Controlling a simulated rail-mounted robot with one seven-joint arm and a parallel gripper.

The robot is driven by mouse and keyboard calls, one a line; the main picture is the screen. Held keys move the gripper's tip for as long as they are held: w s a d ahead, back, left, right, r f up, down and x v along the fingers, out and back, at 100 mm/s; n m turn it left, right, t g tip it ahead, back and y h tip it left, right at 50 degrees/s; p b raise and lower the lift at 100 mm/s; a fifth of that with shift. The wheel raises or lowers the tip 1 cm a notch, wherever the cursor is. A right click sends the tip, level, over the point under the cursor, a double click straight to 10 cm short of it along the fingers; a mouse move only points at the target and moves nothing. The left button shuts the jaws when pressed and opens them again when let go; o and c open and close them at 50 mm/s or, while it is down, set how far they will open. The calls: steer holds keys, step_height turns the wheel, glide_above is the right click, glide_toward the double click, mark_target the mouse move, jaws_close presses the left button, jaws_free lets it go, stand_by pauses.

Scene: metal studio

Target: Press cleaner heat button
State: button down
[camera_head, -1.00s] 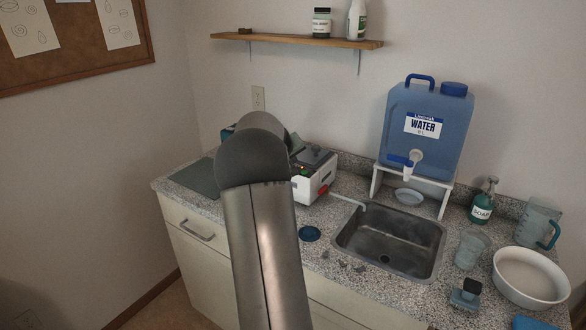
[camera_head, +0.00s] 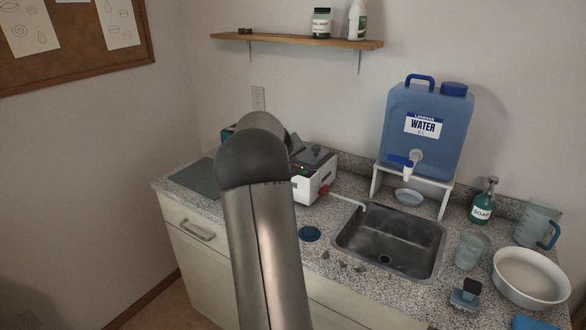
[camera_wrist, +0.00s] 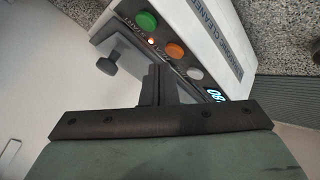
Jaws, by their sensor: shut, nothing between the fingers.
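The white ultrasonic cleaner (camera_head: 308,187) stands on the counter left of the sink, partly hidden behind my arm in the head view. In the wrist view its panel (camera_wrist: 201,22) shows a green button (camera_wrist: 147,21), an orange button (camera_wrist: 175,51) and a pale grey button (camera_wrist: 195,72) in a row. A small lamp glows between the green and orange buttons. The head view hides the gripper.
A dark knob (camera_wrist: 108,66) sticks out beside the fingers. A lit display (camera_wrist: 214,95) sits at the panel's end. The sink (camera_head: 388,243), water jug (camera_head: 427,150), soap bottle (camera_head: 482,203) and white bowl (camera_head: 528,278) stand to the right.

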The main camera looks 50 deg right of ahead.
stand_by(0.3)
steer(key=shift+f+b, duration=0.5)
steer(key=shift+f, duration=0.15)
stand_by(0.5)
steer(key=shift+r, duration=0.65)
steer(key=shift+r+p, duration=0.1)
steer(key=shift+p, duration=0.2)
step_height(320, 180, up, 6)
steer(key=p, duration=0.3)
steer(key=shift+p, duration=0.4)
